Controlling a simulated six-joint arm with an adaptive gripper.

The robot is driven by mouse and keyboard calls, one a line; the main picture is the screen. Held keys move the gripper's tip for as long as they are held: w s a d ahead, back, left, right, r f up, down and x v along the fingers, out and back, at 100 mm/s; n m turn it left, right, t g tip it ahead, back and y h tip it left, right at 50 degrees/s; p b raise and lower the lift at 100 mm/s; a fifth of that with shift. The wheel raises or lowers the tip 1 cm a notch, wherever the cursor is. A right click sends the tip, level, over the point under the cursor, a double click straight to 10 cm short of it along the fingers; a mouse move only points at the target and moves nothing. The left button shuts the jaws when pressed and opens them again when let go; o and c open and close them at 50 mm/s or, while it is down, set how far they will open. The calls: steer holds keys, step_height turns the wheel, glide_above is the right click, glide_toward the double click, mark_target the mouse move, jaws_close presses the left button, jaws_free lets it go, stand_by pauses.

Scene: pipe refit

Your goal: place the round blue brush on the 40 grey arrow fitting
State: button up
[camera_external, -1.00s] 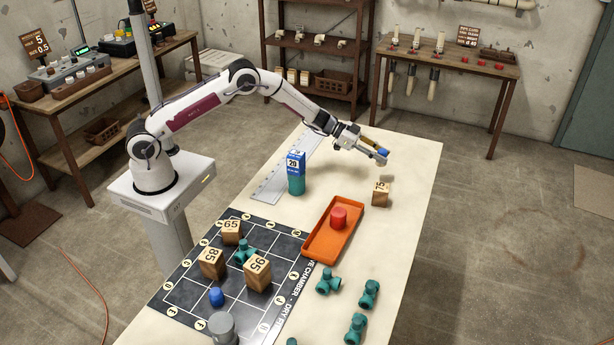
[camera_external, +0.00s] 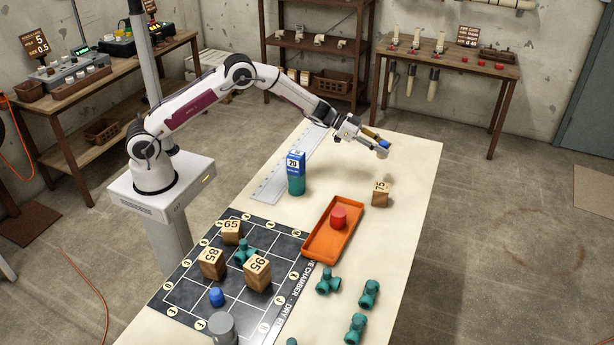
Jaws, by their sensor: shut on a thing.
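My gripper (camera_external: 381,150) is at the far end of the work table, above its surface. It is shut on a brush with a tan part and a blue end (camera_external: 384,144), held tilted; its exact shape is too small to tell. No fitting with a readable 40 or an arrow shows. A grey round piece (camera_external: 222,328) stands at the near edge of the dark grid mat; I cannot tell if it is the 40 grey arrow fitting. It is far from my gripper.
A wooden block (camera_external: 380,194) stands below and near my gripper. A blue and teal piece marked 20 (camera_external: 296,173) stands upright left of it. An orange tray (camera_external: 317,253) holds a red piece. Numbered blocks stand on the grid mat (camera_external: 190,290); teal fittings (camera_external: 369,294) lie nearby.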

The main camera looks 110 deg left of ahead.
steer(key=shift+d, duration=0.1)
steer(key=w+d+r+m+h, duration=0.1)
steer(key=w+d+h, duration=0.15)
steer(key=d, duration=0.55)
steer(key=w+d+r+m+h, duration=0.15)
steer(key=w+d, duration=0.25)
steer(key=d, duration=0.4)
steer(key=w+d+r+m+h, duration=0.1)
steer(key=w+d+m, duration=0.15)
steer(key=d, duration=0.55)
steer(key=d+r+m+g+h, duration=0.2)
steer(key=d, duration=1.1)
steer(key=d+r+m+g+h, duration=0.1)
steer(key=d+r+m+h, duration=0.15)
steer(key=d, duration=1.05)
steer(key=s+d+r+m+g+h, duration=0.15)
steer(key=s+d, duration=0.25)
steer(key=d, duration=0.4)
steer(key=s+d+m+g+h, duration=0.2)
steer(key=s+d+g, duration=0.15)
steer(key=d, duration=0.55)
steer(key=s+d+m+g+h, duration=0.1)
steer(key=s+d+m, duration=0.1)
steer(key=s+d, duration=0.45)
steer(key=s+d+m+g, duration=0.5)
steer(key=s+d, duration=0.3)
steer(key=s, duration=0.4)
steer(key=shift+s+g, duration=0.3)
steer(key=shift+g, duration=0.3)
